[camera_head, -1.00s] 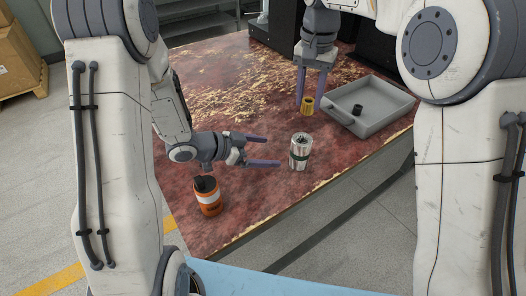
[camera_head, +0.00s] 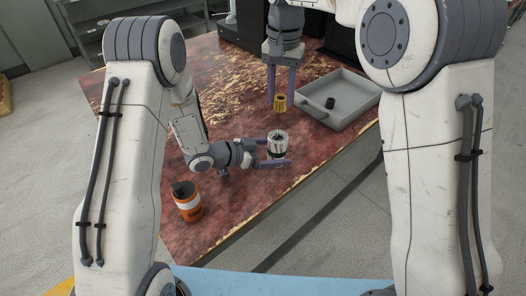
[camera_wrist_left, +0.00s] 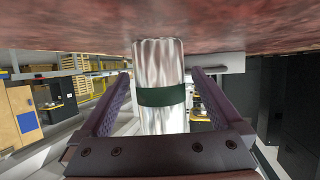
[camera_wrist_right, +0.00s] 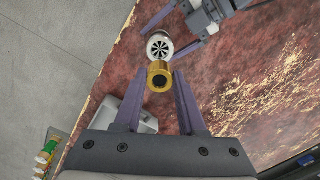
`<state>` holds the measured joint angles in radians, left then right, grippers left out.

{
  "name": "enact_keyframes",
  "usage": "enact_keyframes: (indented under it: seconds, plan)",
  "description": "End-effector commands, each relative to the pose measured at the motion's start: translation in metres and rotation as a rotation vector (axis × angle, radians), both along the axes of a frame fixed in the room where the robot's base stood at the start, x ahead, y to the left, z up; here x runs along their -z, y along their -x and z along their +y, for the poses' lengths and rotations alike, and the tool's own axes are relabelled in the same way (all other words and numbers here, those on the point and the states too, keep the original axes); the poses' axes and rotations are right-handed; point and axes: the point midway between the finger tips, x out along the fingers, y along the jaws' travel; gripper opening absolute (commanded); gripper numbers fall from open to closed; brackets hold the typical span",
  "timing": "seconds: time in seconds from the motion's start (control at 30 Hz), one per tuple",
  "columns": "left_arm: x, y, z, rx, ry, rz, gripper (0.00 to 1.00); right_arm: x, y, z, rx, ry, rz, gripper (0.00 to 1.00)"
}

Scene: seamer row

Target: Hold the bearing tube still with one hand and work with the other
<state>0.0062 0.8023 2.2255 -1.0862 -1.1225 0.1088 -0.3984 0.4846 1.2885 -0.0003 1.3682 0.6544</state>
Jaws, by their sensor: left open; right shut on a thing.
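The bearing tube (camera_head: 277,148) is a silver cylinder with a dark green band, upright on the table; its top has a dark slotted pattern. It fills the middle of the left wrist view (camera_wrist_left: 160,70). My left gripper (camera_head: 281,153) is open, one finger on each side of the tube, with gaps visible in the left wrist view. My right gripper (camera_head: 281,97) points down and is shut on a gold ring-shaped sleeve (camera_head: 280,104), behind the tube in the head view. The sleeve (camera_wrist_right: 159,78) shows its round hole in the right wrist view.
A grey tray (camera_head: 345,122) with a small black cylinder (camera_head: 330,103) in it stands right of the sleeve. The worn red tabletop (camera_head: 225,85) is clear at the back left.

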Motion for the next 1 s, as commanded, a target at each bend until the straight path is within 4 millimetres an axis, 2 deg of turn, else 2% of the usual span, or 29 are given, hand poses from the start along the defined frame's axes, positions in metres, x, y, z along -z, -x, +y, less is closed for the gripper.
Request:
enact_keyframes:
  seconds: [0.37,0.4,0.47,0.6,0.63,0.87,1.0]
  plan:
    - [0.003,-0.003,-0.006,0.000,0.000,0.000,1.00,0.000,0.000,0.000,0.000,0.000,0.000,0.00]
    - [0.003,-0.003,-0.006,0.000,0.000,0.000,0.92,0.000,0.000,0.000,0.000,0.000,0.000,0.00]
    - [0.003,-0.003,-0.006,0.000,0.000,0.000,0.69,0.000,0.000,0.000,0.000,0.000,0.000,0.00]
    - [0.003,-0.003,-0.006,0.000,0.000,0.000,0.16,0.000,0.000,0.000,0.000,0.000,0.000,0.00]
    - [0.003,-0.003,-0.006,0.000,0.000,0.000,0.08,0.000,0.000,0.000,0.000,0.000,0.000,0.00]
    - [0.002,-0.003,-0.006,0.000,0.000,0.000,0.08,0.001,0.003,0.001,0.120,0.000,0.000,0.00]
    - [0.002,-0.003,-0.006,0.000,0.000,0.000,0.08,0.014,0.004,0.001,0.155,0.002,0.004,0.00]
